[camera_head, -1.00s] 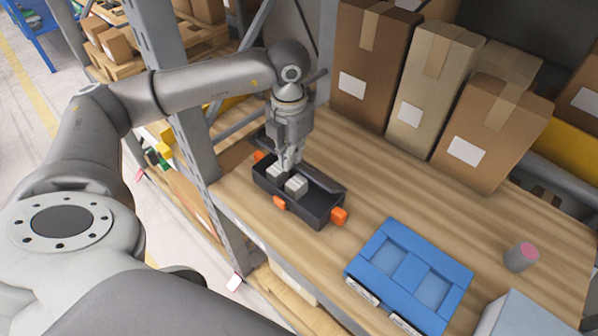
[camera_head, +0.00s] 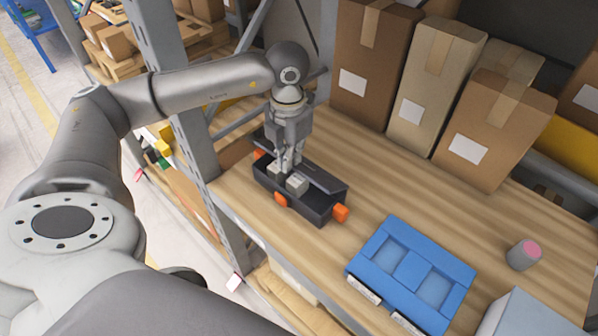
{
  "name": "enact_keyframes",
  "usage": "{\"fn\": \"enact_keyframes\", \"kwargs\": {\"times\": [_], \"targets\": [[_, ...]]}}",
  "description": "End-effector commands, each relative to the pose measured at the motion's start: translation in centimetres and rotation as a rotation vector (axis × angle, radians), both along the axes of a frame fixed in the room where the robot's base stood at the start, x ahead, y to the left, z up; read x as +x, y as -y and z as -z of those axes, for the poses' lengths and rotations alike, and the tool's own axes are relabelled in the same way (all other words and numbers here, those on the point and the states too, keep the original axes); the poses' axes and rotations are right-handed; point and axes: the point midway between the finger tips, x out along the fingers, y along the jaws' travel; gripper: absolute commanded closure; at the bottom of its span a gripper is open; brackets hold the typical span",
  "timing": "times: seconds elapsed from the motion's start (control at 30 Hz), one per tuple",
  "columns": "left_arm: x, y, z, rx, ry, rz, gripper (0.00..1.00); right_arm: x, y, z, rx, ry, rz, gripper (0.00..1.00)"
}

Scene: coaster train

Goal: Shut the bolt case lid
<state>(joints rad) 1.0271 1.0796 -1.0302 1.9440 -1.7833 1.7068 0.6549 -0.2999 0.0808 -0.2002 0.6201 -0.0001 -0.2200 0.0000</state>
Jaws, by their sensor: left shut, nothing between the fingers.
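The bolt case (camera_head: 310,211) is a dark box with orange latches (camera_head: 281,199) on the wooden shelf. Grey blocks (camera_head: 297,184) lie inside it. Its dark lid (camera_head: 325,178) stands partly raised along the far side, tilted over the case, and the front of the case is open. My left gripper (camera_head: 287,168) is shut and empty, pointing down at the left part of the case by the lid. The arm hides part of the lid and case there, and I cannot tell whether the fingers touch the lid. My right gripper is not in view.
A blue tray (camera_head: 447,264) lies to the right of the case. A grey cylinder with a pink top (camera_head: 524,255) stands further right. Tall cardboard boxes (camera_head: 366,70) line the back. A grey metal upright (camera_head: 166,100) is at the shelf's left end.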

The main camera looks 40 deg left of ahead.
Motion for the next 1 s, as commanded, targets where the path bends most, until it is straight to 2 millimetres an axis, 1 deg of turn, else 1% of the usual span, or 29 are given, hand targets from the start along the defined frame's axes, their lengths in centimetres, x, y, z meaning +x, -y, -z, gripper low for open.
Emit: {"fn": "enact_keyframes", "kwargs": {"times": [0.03, 1.0], "targets": [[0.0, 0.0, 0.3, 0.0, 0.001, 0.0, 1.0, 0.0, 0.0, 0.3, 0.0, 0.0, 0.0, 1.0], [0.1, 0.0, 3.2, -0.001, 0.002, 0.0, 1.0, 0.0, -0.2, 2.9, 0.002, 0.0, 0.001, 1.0]]}}
